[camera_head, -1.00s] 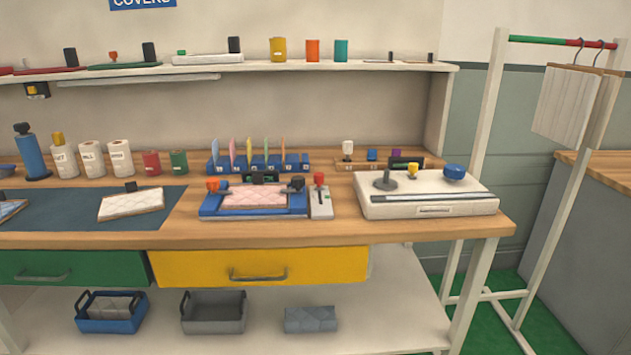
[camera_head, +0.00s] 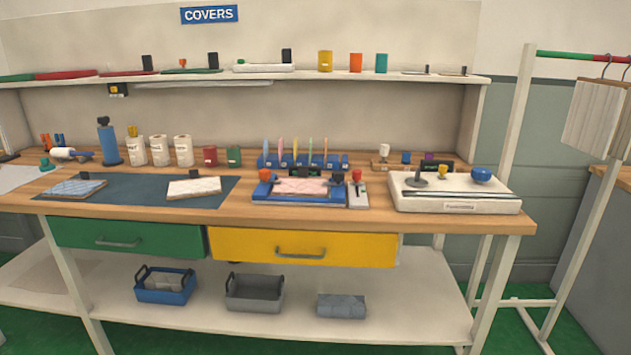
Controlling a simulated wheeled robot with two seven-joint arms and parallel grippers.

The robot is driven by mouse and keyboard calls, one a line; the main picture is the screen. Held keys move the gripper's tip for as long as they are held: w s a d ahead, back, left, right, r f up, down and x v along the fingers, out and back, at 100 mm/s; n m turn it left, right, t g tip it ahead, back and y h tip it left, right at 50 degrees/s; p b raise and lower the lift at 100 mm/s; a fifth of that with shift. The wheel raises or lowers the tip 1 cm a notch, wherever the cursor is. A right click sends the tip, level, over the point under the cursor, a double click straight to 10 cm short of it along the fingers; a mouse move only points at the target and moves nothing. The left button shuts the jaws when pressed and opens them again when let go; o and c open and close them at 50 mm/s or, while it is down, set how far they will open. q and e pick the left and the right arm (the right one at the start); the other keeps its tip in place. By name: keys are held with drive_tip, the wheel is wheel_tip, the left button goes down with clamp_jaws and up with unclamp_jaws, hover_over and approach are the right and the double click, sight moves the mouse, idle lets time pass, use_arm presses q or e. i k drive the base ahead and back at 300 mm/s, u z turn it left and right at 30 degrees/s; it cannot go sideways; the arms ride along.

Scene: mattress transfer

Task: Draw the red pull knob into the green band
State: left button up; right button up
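A red knob (camera_head: 357,175) stands upright on a small pale grey block (camera_head: 358,200), at the right end of the blue fixture (camera_head: 258,192) on the workbench. A dark stem or slot shows under the knob. A green band cannot be made out on the block at this size. The blue fixture holds a pink patterned pad (camera_head: 300,187), with an orange knob (camera_head: 265,175) at its left and a dark knob at its right. Neither of my grippers is in view, and nothing touches the red knob.
A white machine (camera_head: 455,205) with a blue knob stands just right of the block. A rack of coloured cards (camera_head: 300,160) stands behind. Green (camera_head: 125,240) and yellow drawers (camera_head: 300,247) sit under the bench top. Bare wood lies along the front edge.

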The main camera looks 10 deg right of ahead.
sight(356, 172)
drive_tip(key=u, duration=0.35)
drive_tip(key=k, duration=0.7)
drive_tip(key=z, duration=1)
drive_tip(key=i, duration=1.65)
drive_tip(key=u, duration=0.5)
